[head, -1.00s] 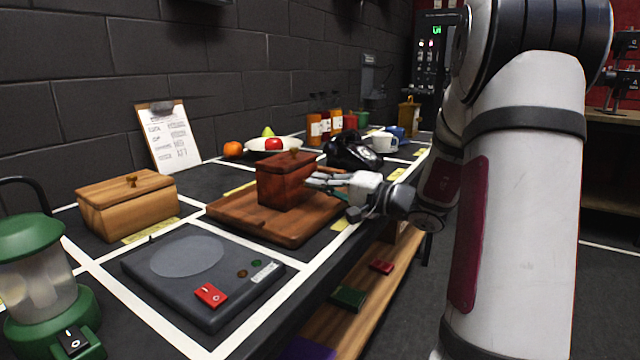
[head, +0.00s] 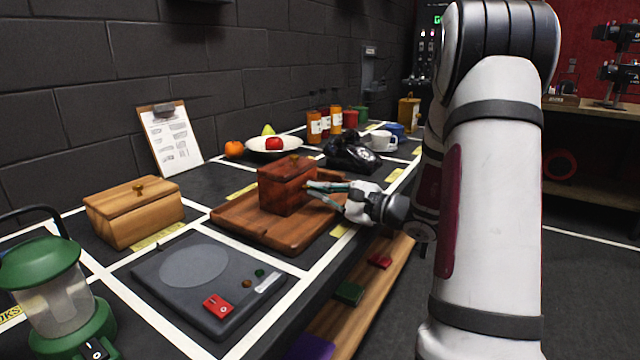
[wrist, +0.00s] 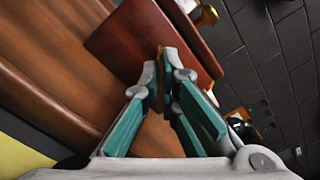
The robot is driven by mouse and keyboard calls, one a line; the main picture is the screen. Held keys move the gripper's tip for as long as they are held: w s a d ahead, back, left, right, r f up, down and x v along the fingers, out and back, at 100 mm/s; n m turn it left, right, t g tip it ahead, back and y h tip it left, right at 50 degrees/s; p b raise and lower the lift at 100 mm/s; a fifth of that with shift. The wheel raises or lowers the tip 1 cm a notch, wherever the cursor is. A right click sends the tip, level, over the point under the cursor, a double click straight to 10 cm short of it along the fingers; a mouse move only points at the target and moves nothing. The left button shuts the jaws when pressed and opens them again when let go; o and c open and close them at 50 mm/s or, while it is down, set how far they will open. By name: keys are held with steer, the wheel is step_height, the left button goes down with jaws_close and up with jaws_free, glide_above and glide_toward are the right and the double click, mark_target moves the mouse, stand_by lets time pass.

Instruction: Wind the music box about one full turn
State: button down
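The music box, a reddish-brown wooden box (head: 284,188), stands upright on a wooden tray (head: 246,228). It also shows in the wrist view (wrist: 125,42), with its side towards my gripper. A thin brass winding key (wrist: 160,66) is at that side, between my fingertips. My gripper (head: 314,190) reaches in from the right. In the wrist view my gripper (wrist: 160,76) has its teal fingers drawn together, with the tips on both sides of the key and seemingly touching it. The fingers hide part of the key.
A lighter wooden box (head: 134,212), a grey device with a red switch (head: 205,280) and a green lantern (head: 58,300) are at the left. A black telephone (head: 352,153) and a fruit bowl (head: 274,145) stand behind. The table's edge runs below my gripper.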

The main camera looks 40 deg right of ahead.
steer(key=shift+f+m+p, duration=0.1)
steer(key=shift+m+p, duration=1.3)
steer(key=shift+m, duration=0.6)
steer(key=c, duration=1.8)
jaws_free()
steer(key=shift+c, duration=0.2)
steer(key=shift+s, duration=0.1)
steer(key=v, duration=1.2)
